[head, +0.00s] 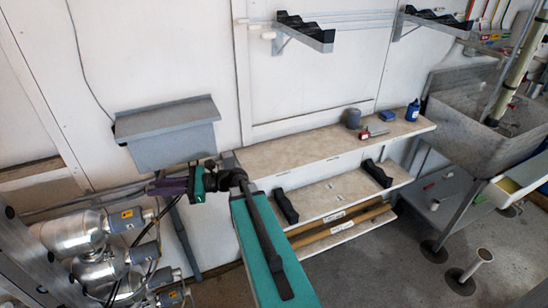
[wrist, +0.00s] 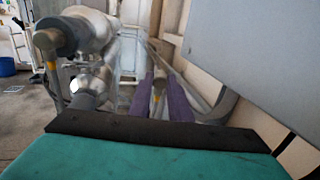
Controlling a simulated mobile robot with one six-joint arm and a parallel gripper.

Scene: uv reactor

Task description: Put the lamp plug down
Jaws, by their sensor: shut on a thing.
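My gripper (head: 160,187) reaches left from the end of my arm, beside the grey wall box. Its two purple fingers (wrist: 162,100) point away from the wrist camera. They are shut on a small pale thing with a yellowish patch (wrist: 158,92), which I take to be the lamp plug. Most of it is hidden between the fingers, and it is too small to make out in the head view. The silver reactor cylinders (head: 75,232) stand below and left of my gripper, with grey ends and yellow labels. They also show in the wrist view (wrist: 92,75).
The grey sloped-top wall box (head: 170,140) is close behind my gripper. To the right, a wall shelf (head: 300,147) carries a grey cup (head: 352,118), a blue bottle (head: 412,110) and small items. A sink (head: 475,95) stands far right. The upper shelf's left part is clear.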

